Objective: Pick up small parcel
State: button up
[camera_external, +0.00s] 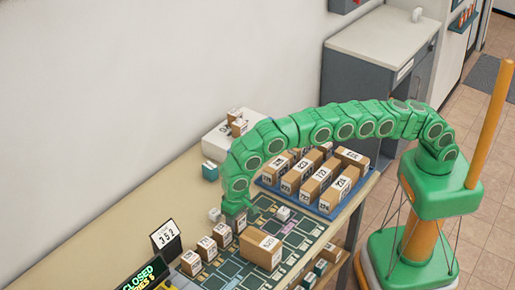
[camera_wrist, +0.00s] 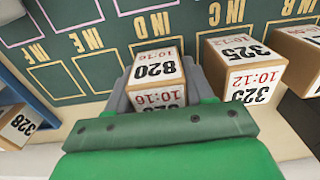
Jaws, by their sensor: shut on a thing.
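A small brown parcel (camera_wrist: 157,80) with a white label reading 820 and 10:16 sits between the grey fingers of my gripper (camera_wrist: 158,88) in the wrist view. The fingers are shut on its two sides. In the external view my gripper (camera_external: 236,206) points down at the far end of a row of small parcels on the table.
Parcel 325 (camera_wrist: 244,68) stands close to the right of my gripper. A larger parcel (camera_external: 262,250) lies on the dark sorting mat (camera_external: 228,272). A blue tray (camera_external: 267,184) holds several parcels. A number sign (camera_external: 165,236) and a CLOSED display (camera_external: 139,280) stand at the front left.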

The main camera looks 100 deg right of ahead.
jog(key=shift+r, duration=1.35)
jog(key=shift+s+d+r, duration=0.15)
jog(key=shift+s+r, duration=0.55)
jog(key=shift+r, duration=0.1)
jog(key=s+d+r, duration=0.3)
jog(key=s+r, duration=0.5)
jog(key=s, duration=0.4)
jog(key=shift+s, duration=0.15)
